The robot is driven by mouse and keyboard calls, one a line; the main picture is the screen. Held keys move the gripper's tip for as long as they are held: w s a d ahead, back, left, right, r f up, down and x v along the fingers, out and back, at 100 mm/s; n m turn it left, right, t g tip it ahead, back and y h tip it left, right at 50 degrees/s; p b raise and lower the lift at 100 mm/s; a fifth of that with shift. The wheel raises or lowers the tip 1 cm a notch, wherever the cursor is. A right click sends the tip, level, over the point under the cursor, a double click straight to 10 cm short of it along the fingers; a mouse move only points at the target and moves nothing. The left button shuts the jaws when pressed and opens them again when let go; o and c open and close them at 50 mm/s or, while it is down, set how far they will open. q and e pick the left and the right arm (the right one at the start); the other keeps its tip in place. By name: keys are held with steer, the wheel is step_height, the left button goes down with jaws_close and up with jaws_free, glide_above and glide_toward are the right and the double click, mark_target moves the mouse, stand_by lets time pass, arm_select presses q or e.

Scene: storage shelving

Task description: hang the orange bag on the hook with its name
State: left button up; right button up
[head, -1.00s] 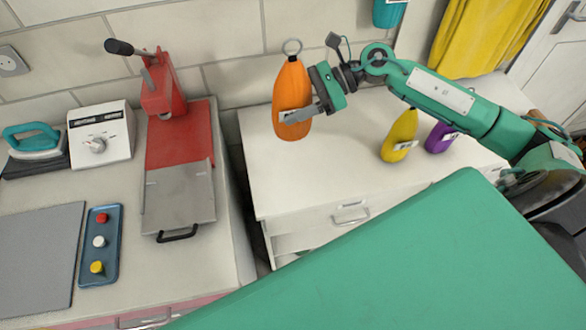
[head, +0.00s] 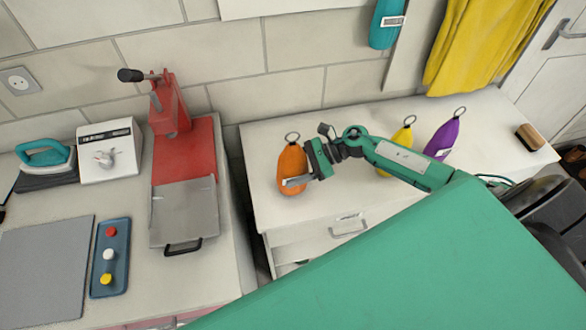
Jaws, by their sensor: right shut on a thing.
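The orange bag (head: 291,168) is a slim, tapered pouch with a metal ring at its top. It is upright, in front of the white cabinet top in the head view. My right gripper (head: 299,180) is shut on the lower part of the bag, with a finger across its pale label. I cannot tell whether the bag's bottom touches the cabinet. The hook with its name is not visible; only the lower edge of a white wall board (head: 290,6) shows at the top. My left gripper is not in view.
A teal bag (head: 386,24) hangs on the wall beside a yellow cloth (head: 480,45). A red press (head: 185,150) stands on the left counter.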

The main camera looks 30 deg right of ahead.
steer(key=shift+f, duration=0.45)
steer(key=shift+f+b, duration=0.25)
steer(key=shift+b, duration=0.2)
steer(key=o, duration=1.3)
steer(key=shift+r, duration=0.1)
